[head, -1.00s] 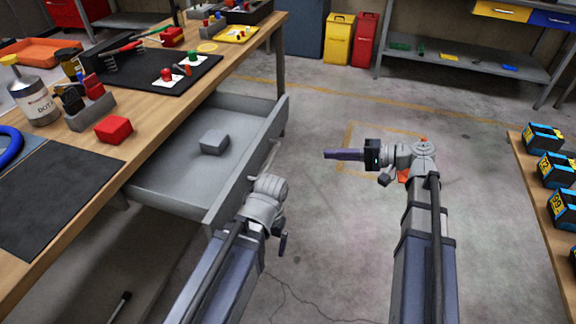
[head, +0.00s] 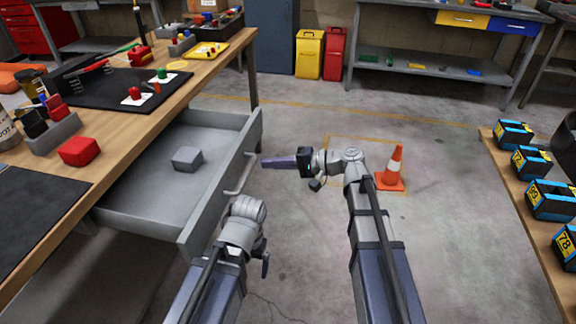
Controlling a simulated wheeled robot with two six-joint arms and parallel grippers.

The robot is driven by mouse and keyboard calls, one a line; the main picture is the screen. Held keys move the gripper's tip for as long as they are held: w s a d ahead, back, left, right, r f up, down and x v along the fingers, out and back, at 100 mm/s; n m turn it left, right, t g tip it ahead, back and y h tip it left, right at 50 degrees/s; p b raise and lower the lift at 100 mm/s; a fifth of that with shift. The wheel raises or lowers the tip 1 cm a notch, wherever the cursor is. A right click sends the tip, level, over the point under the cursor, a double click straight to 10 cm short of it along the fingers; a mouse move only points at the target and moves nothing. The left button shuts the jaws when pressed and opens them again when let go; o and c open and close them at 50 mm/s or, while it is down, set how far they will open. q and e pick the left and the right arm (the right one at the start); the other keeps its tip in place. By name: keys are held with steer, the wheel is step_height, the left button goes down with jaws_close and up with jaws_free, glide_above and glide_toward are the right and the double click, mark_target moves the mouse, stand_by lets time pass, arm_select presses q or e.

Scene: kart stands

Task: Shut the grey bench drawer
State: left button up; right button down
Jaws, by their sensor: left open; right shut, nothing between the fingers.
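The grey bench drawer (head: 130,205) is pulled out from under the wooden bench (head: 130,135) on the left, with a bar handle (head: 239,174) on its front. A small grey block (head: 187,159) lies inside. My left gripper (head: 246,210) is at the near part of the drawer front, just below the handle. Its wrist hides the fingers, so I cannot see whether it touches the drawer; it is open. My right gripper (head: 278,162) is shut and empty, its purple fingers pointing left towards the drawer front from the right, close to the handle.
An orange cone (head: 393,168) stands on the floor just right of my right arm. A table with several blue-yellow boxes (head: 530,163) is at the right. Yellow (head: 309,54) and red (head: 334,53) bins stand at the back.

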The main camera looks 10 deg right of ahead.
steer(key=shift+x, duration=1.1)
arm_select(q)
steer(key=shift+f, duration=0.2)
